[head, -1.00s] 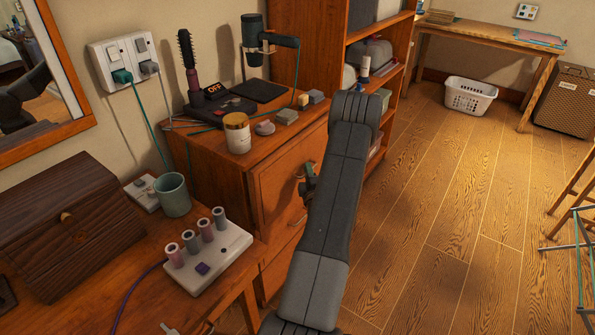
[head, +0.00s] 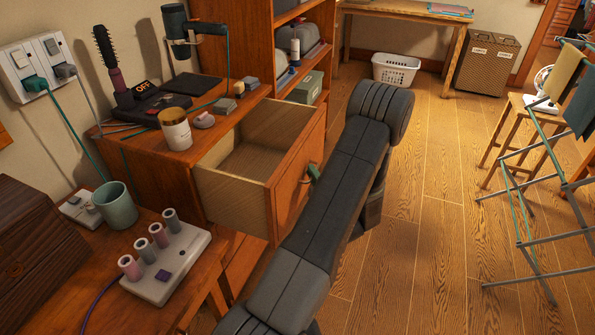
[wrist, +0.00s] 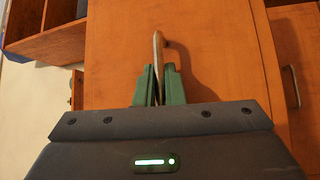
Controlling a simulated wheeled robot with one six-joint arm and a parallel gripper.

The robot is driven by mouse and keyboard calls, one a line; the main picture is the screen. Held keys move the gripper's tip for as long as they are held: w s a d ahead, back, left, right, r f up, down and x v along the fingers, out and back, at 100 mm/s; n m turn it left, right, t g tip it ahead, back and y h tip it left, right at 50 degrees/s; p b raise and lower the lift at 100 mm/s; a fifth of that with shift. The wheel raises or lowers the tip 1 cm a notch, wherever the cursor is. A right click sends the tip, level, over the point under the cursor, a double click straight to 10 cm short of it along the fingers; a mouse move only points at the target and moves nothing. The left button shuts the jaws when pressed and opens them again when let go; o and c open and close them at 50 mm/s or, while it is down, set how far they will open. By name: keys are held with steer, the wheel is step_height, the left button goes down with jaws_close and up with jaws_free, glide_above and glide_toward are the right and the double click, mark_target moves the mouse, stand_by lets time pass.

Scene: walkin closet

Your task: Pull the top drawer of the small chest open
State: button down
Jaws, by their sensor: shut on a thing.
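The small chest (head: 155,178) stands at the left of the head view, beside the shelf unit. Its top drawer (head: 235,185) is pulled well out, and its inside shows empty. In the wrist view the drawer front (wrist: 215,70) fills the middle, with a metal bar handle (wrist: 158,52) on it. My gripper (wrist: 158,85) has its two green fingers shut on this handle, one on each side. In the head view my arm hides most of the gripper; a bit of green finger shows at the drawer front.
A hair dryer on a stand (head: 178,38), a hairbrush (head: 107,60) and a jar (head: 175,128) stand on the chest top. A desk with a mug (head: 115,205) and hair rollers (head: 165,265) is front left. A drying rack (head: 530,200) stands right; the wooden floor between is clear.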

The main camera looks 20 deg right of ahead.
steer(key=shift+s+d, duration=0.35)
steer(key=shift+d, duration=0.15)
steer(key=c, duration=1.8)
jaws_free()
steer(key=s+d+f, duration=0.2)
steer(key=s, duration=1.1)
steer(key=shift+s+b, duration=0.25)
steer(key=shift+b, duration=0.05)
